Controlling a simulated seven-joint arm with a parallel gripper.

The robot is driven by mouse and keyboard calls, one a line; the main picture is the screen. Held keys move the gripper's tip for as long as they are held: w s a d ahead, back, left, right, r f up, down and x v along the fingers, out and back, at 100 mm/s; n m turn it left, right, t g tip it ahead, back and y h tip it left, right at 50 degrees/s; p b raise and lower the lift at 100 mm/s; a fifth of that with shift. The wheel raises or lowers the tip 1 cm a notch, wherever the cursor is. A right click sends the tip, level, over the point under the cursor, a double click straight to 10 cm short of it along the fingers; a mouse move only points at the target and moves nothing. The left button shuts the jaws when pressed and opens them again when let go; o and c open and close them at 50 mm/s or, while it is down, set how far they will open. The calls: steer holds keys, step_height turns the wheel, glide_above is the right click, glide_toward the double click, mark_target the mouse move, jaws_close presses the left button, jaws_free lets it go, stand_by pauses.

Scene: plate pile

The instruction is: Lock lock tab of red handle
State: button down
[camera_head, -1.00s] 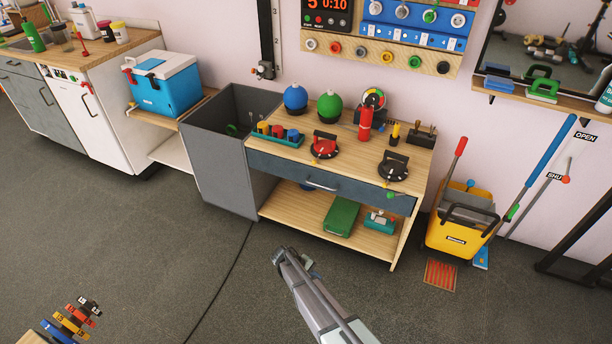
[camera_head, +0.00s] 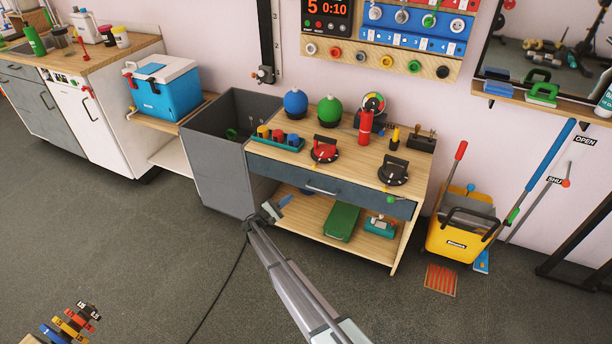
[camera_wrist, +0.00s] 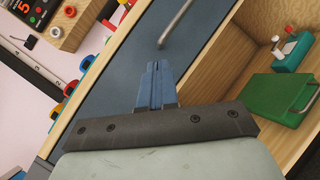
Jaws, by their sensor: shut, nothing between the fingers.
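A round red handle unit (camera_head: 325,149) with a black grip sits on the workbench top, near the front edge. A small yellowish spot shows at its front, too small to tell if it is the lock tab. My gripper (camera_head: 284,200) is in front of the bench, below the drawer and left of its centre, apart from the red handle and lower than it. In the wrist view its blue fingers (camera_wrist: 154,86) are together and empty, pointing toward the grey-blue drawer front. I cannot make out the red handle for certain in the wrist view.
The drawer's metal pull (camera_head: 321,189) is near my fingers, and it shows in the wrist view (camera_wrist: 176,22). A similar black handle unit (camera_head: 393,171) stands to the right on the bench. A green box (camera_head: 341,221) lies on the lower shelf. A grey bin (camera_head: 218,165) adjoins the left.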

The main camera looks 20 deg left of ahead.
mark_target(313, 168)
steer(key=r, duration=0.1)
steer(key=r+n+t, duration=0.1)
steer(key=s+a+r, duration=0.1)
steer(key=shift+r+t+h, duration=0.1)
steer(key=shift+t+h, duration=0.3)
steer(key=shift+w, duration=0.1)
steer(key=shift+s+d+r+x, duration=0.2)
steer(key=shift+s+r+x, duration=0.1)
steer(key=shift+x, duration=1.85)
steer(key=shift+s+d+r+x, duration=0.2)
steer(key=shift+s+r+x, duration=0.1)
steer(key=shift+x, duration=1.85)
steer(key=shift+s+d+r+x, duration=0.2)
steer(key=shift+s+r+x, duration=0.1)
steer(key=shift+x, duration=1.85)
steer(key=shift+r+n, duration=0.1)
steer(key=shift+n, duration=0.2)
steer(key=shift+r+y, duration=0.15)
steer(key=shift+y, duration=0.25)
